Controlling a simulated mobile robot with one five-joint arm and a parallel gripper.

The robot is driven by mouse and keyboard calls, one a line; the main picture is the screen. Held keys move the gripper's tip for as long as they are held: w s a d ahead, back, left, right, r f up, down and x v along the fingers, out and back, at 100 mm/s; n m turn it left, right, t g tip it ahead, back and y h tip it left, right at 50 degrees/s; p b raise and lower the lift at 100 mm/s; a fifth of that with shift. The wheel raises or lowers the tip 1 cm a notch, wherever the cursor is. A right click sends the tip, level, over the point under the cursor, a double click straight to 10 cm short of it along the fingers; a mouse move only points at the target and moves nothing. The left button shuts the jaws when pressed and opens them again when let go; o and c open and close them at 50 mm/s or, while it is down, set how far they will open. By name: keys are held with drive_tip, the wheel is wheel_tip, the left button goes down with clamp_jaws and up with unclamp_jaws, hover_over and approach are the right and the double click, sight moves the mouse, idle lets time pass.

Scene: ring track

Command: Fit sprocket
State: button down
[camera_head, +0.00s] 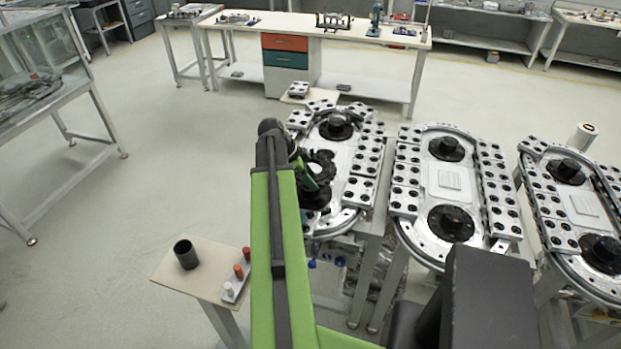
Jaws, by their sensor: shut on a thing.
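My green arm reaches forward over the left ring track (349,190). My gripper (309,176), partly hidden behind the arm, is shut on a dark toothed sprocket (323,163). The sprocket is over the near half of that track, close to the near black hub (315,198). The arm and gripper partly cover this hub. I cannot tell whether the sprocket touches it. A far black hub (337,127) stands at the other end of the same track.
A middle track (446,222) and a right track (583,258) stand to the right, each with two black hubs. A small side table (208,262) at the lower left holds a black cup (186,254) and several small coloured pieces. Open floor lies left.

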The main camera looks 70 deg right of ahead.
drive_tip(key=shift+f+b, duration=2.6)
drive_tip(key=shift+f, duration=0.15)
drive_tip(key=shift+f+b, duration=0.5)
drive_tip(key=shift+r+p, duration=0.3)
drive_tip(key=shift+p, duration=0.05)
idle(3.4)
idle(1.0)
